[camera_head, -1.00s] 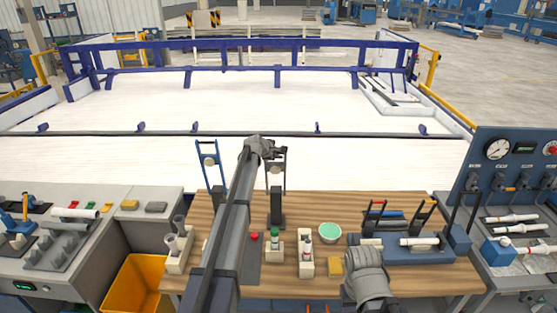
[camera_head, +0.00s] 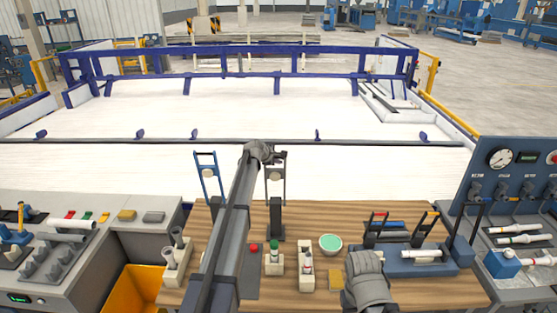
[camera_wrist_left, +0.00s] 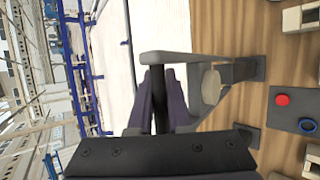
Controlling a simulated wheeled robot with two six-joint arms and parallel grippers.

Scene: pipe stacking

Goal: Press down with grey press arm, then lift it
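The grey press (camera_head: 276,217) stands upright at the back of the wooden table, with its grey arm frame (camera_head: 283,190) raised above the dark post. My left gripper (camera_head: 272,154) is at the top of this frame. In the left wrist view, the fingers of my left gripper (camera_wrist_left: 161,95) lie on both sides of the black handle bar (camera_wrist_left: 161,82), close against it. The grey press arm (camera_wrist_left: 180,57) and its pale round pad (camera_wrist_left: 210,87) show beyond the fingers.
A blue press (camera_head: 209,180) stands to the left. A red button (camera_head: 254,247), a green bowl (camera_head: 330,244), a yellow block (camera_head: 336,278) and cream holders sit on the table. A blue fixture (camera_head: 418,262) is at the right, and a yellow bin (camera_head: 137,290) is at the left.

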